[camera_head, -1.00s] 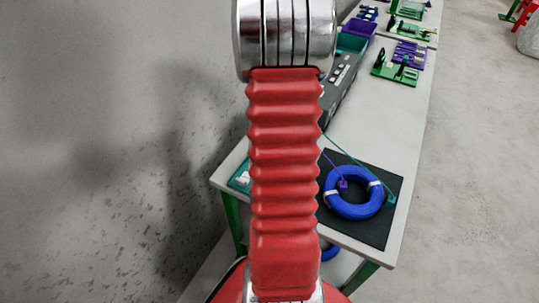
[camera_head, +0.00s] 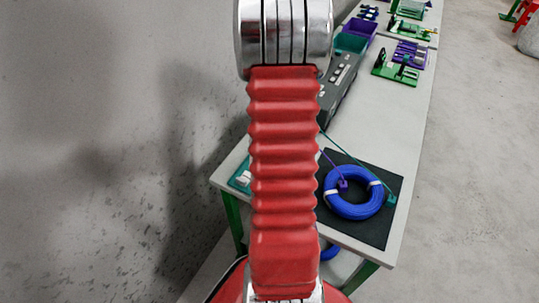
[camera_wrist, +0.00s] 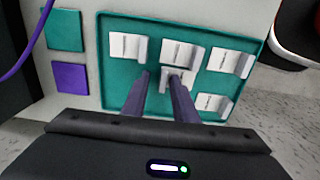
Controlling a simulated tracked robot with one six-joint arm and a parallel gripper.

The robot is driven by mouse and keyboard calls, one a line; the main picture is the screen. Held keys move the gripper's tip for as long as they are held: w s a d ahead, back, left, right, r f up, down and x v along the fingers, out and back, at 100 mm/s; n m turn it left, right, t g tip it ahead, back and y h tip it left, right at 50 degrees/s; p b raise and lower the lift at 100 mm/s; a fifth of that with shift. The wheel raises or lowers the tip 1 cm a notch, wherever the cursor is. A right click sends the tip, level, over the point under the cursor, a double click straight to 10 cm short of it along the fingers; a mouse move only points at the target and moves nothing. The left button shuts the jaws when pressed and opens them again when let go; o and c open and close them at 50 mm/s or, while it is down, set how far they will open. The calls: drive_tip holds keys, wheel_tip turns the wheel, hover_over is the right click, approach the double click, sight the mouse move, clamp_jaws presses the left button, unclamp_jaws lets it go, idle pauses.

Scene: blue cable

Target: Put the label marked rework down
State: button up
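In the wrist view, several small white labels lie in a shallow teal tray (camera_wrist: 109,85): a left label (camera_wrist: 124,46), a middle one (camera_wrist: 180,54), an upper right one (camera_wrist: 229,63) and a lower right one (camera_wrist: 213,105). A further white label (camera_wrist: 178,76) shows at the fingertips, partly hidden by the right finger. The marks are too small to read, so I cannot tell which says rework. My gripper (camera_wrist: 160,76) points down over the tray, with its two dark fingers apart and teal floor between them. In the head view my arm hides the gripper.
A teal square (camera_wrist: 64,31) and a purple square (camera_wrist: 70,78) lie left of the tray. A blue cable coil (camera_head: 354,193) lies on a black mat (camera_head: 370,231) at the table's near end. A grey device (camera_head: 340,88) and bins stand farther along. The table's edge is close.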

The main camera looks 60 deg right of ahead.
wheel_tip(320, 180, up, 12)
idle(0.7)
drive_tip(key=shift+r, duration=0.1)
idle(0.5)
